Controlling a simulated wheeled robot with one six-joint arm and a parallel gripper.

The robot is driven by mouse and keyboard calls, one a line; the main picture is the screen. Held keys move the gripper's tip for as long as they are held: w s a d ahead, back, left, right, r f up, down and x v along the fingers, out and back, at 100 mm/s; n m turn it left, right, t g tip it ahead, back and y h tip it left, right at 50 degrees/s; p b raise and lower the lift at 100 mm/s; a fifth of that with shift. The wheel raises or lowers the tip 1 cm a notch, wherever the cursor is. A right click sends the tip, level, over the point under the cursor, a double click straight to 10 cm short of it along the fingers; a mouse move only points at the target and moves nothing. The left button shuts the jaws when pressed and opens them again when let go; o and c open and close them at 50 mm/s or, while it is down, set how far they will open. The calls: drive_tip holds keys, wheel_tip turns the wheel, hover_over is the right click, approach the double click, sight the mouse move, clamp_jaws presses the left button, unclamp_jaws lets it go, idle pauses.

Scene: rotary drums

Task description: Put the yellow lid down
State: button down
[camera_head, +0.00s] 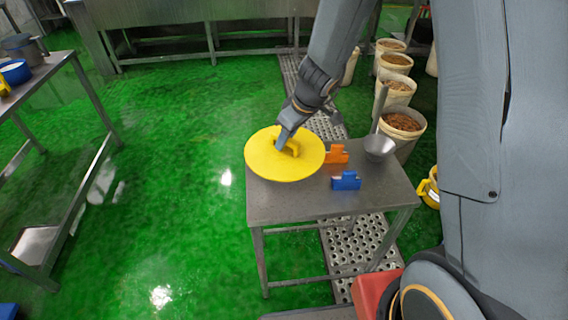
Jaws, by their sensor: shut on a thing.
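The yellow lid (268,165) is a round disc with a raised yellow handle on top. It shows at the left end of the small metal table (350,198), with part of it past the table's left edge. My gripper (285,143) is shut on the lid's handle from above. I cannot tell whether the lid touches the table top or is held a little above it. The gripper's fingers partly hide the handle.
The table's front is bare. Several filled buckets (402,122) stand behind. Another table (40,80) stands at left.

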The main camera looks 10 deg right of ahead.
sight(287, 149)
drive_tip(key=f, duration=0.2)
drive_tip(key=f+b, duration=0.1)
drive_tip(key=f, duration=0.2)
drive_tip(key=shift+w+d+f, duration=0.15)
drive_tip(key=shift+w+f, duration=0.05)
drive_tip(key=shift+f, duration=0.05)
drive_tip(key=shift+f+b, duration=0.65)
drive_tip(key=shift+f, duration=1.6)
drive_tip(key=shift+f+b, duration=0.1)
drive_tip(key=shift+b, duration=0.2)
drive_tip(key=c, duration=1.6)
unclamp_jaws()
drive_tip(key=shift+c, duration=0.2)
